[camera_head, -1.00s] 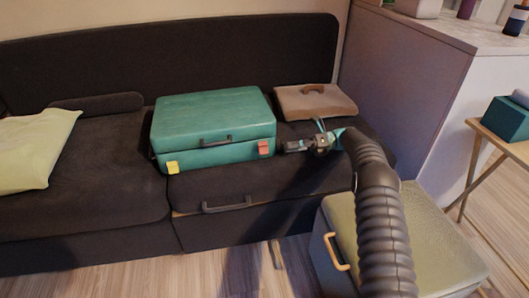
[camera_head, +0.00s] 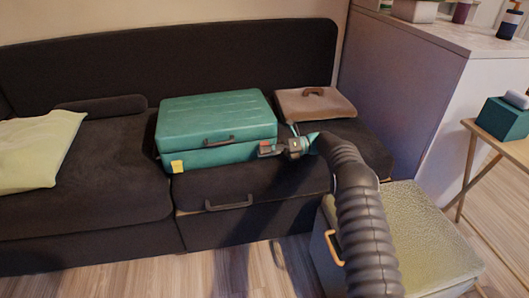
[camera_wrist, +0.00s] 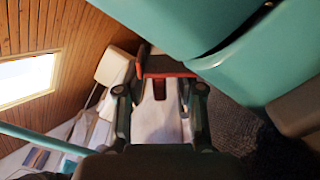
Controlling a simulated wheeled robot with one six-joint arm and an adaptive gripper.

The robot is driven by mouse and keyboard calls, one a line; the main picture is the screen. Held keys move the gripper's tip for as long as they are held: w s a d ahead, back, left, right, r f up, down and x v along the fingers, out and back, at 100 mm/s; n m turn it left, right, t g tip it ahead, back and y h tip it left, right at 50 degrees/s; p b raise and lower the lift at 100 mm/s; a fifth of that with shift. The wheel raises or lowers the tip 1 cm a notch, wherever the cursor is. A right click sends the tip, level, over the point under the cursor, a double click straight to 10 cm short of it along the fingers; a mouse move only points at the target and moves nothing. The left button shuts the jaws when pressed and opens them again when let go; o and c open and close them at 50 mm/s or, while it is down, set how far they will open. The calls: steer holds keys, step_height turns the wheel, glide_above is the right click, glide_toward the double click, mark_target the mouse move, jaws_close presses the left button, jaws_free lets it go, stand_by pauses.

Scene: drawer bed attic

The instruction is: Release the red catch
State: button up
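The teal case (camera_head: 215,120) lies closed on the dark sofa, with a handle on its front and a yellow catch (camera_head: 177,166) at its front left. My gripper (camera_head: 267,151) is at the front right corner of the case, over the place of the red catch, which is mostly hidden in the head view. In the wrist view the teal case (camera_wrist: 195,25) fills the upper right, and a red strip (camera_wrist: 168,75) shows at the fingertips, likely the red catch. I cannot tell whether the fingers grip it or only touch it.
A brown flat case (camera_head: 315,104) lies on the sofa behind my gripper. A drawer handle (camera_head: 229,202) juts from the sofa front below the case. A box with a pale green top (camera_head: 425,225) stands at the lower right. A yellow cushion (camera_head: 35,150) lies at the left.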

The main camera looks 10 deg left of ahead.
jaws_close()
steer(key=shift+f, duration=0.1)
steer(key=n+b, duration=0.1)
steer(key=f+n+b, duration=0.1)
steer(key=shift+s+n, duration=0.15)
steer(key=shift+n, duration=0.15)
steer(key=shift+f+n+b, duration=0.25)
steer(key=shift+n+b, duration=0.2)
steer(key=shift+n, duration=0.65)
steer(key=shift+o, duration=0.4)
jaws_free()
steer(key=shift+s+a, duration=0.1)
steer(key=shift+d, duration=0.2)
